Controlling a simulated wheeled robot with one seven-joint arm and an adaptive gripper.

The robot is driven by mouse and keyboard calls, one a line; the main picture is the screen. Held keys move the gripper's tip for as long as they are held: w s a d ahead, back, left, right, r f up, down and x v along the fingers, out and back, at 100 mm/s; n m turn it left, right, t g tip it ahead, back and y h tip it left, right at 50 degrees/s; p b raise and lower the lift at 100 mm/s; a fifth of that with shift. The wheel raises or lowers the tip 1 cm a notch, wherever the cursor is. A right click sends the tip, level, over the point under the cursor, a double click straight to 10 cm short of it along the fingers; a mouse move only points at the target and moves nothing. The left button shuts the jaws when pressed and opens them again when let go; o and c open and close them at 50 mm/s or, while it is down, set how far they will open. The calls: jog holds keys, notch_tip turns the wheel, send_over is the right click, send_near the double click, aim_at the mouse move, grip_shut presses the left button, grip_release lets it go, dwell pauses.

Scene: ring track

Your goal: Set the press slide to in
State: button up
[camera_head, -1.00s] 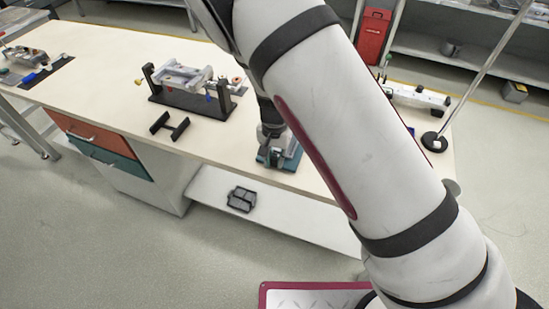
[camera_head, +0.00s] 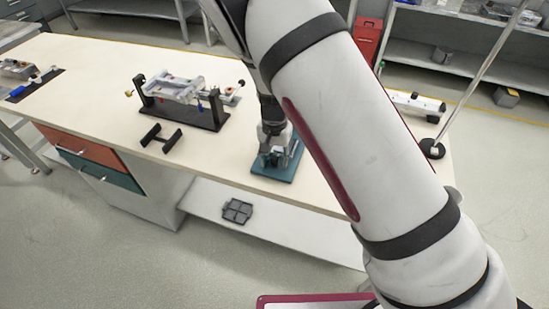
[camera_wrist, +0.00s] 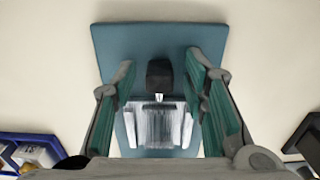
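The press is a teal base plate (camera_head: 286,172) near the front edge of the table. In the wrist view, the plate (camera_wrist: 110,45) carries a pale metal slide (camera_wrist: 158,125) with clear ribbed parts and a black block (camera_wrist: 160,74) at its far end. My gripper (camera_head: 272,148) is low over the plate in the head view, hiding much of the slide. In the wrist view my gripper (camera_wrist: 161,68) is open, its green-padded fingers on either side of the black block with gaps visible. I cannot tell whether the slide stands in or out.
A black stand with a metal fixture (camera_head: 185,95) and a black H-shaped part (camera_head: 161,138) lie left of the press. A lamp base (camera_head: 431,149) stands at the right. A blue-edged tray (camera_wrist: 25,150) shows at the wrist view's lower left.

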notch_tip(320, 180, up, 12)
dwell(0.6)
